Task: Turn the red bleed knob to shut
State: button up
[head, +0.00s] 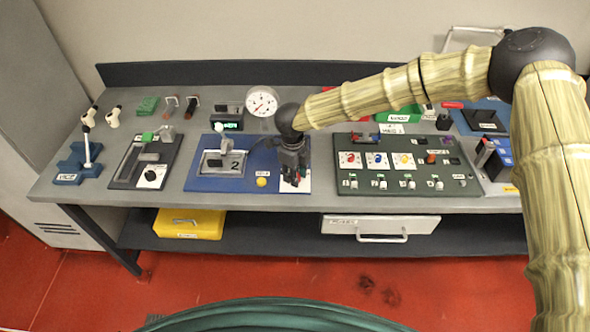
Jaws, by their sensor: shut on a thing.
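My gripper (292,177) points down over the right end of the blue panel (222,185), on its pale strip. It is shut on a small red part between its fingers, which looks like the red bleed knob (296,181). The gripper hides most of the knob, so I cannot tell which way it is turned. A round white gauge (262,101) with a red needle stands behind the panel, left of my wrist.
A dark green panel (403,170) with switches lies close on the right. A grey panel with a lever (143,161) lies farther left. The bench's front edge (300,202) is clear.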

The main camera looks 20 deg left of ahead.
jog(key=n+p, duration=0.2)
jog(key=n, duration=0.2)
jog(key=shift+r+n, duration=0.15)
jog(key=shift+n, duration=0.15)
jog(key=shift+n+p, duration=0.55)
jog(key=shift+n, duration=1.35)
jog(key=o, duration=1)
jog(key=r, duration=1.1)
jog(key=shift+s+d+r, duration=0.2)
jog(key=shift+s+r, duration=0.15)
jog(key=shift+d, duration=0.1)
